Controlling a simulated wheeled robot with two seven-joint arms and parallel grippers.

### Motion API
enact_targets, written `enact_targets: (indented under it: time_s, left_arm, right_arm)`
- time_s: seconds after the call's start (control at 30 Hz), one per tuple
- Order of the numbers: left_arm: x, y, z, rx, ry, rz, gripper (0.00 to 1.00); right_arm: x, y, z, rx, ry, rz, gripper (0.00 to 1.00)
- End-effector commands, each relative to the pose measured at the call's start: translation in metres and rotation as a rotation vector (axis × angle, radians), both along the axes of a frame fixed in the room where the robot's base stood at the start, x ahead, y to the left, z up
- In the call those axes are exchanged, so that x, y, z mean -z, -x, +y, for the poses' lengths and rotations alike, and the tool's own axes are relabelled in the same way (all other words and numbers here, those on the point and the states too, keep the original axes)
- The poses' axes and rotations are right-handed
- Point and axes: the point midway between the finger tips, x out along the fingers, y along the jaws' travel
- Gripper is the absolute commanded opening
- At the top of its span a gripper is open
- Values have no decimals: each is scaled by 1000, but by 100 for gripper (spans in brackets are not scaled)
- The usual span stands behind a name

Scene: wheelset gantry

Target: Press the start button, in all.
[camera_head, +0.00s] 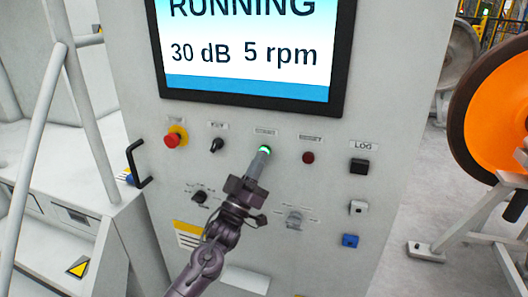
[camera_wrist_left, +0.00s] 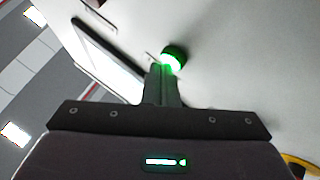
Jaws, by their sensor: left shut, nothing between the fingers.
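The start button (camera_head: 265,149) glows green on the grey control panel (camera_head: 380,110), below the screen. My left gripper (camera_head: 262,153) is shut and empty, with its fingertips at the button. The fingers cover the lower part of the button in the head view. In the left wrist view the green button (camera_wrist_left: 174,58) shows just beyond the closed fingertips (camera_wrist_left: 164,68). I cannot tell whether they touch it or whether it is pushed in. The screen (camera_head: 250,45) reads "RUNNING", "30 dB" and "5 rpm". My right gripper is not in view.
Left of the button are a red emergency knob (camera_head: 176,136) and a black key switch (camera_head: 217,145). Right of it are a dark red button (camera_head: 308,157) and a black LOG button (camera_head: 359,166). A black handle (camera_head: 138,165) sticks out at the panel's left edge. An orange wheel (camera_head: 500,105) stands at right.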

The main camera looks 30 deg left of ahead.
Motion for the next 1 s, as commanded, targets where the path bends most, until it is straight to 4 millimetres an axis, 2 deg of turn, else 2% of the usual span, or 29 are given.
enact_targets:
  time_s: [0.2, 0.57, 1.0]
  left_arm:
    - [0, 11, -3, 0, 0, 1, 0]
    - [0, 14, -4, 1, 0, 1, 0]
    - [-1, 54, -13, 0, 1, 1, 0]
  right_arm:
    - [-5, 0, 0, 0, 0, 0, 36]
    - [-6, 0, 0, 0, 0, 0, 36]
    - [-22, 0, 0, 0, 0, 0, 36]
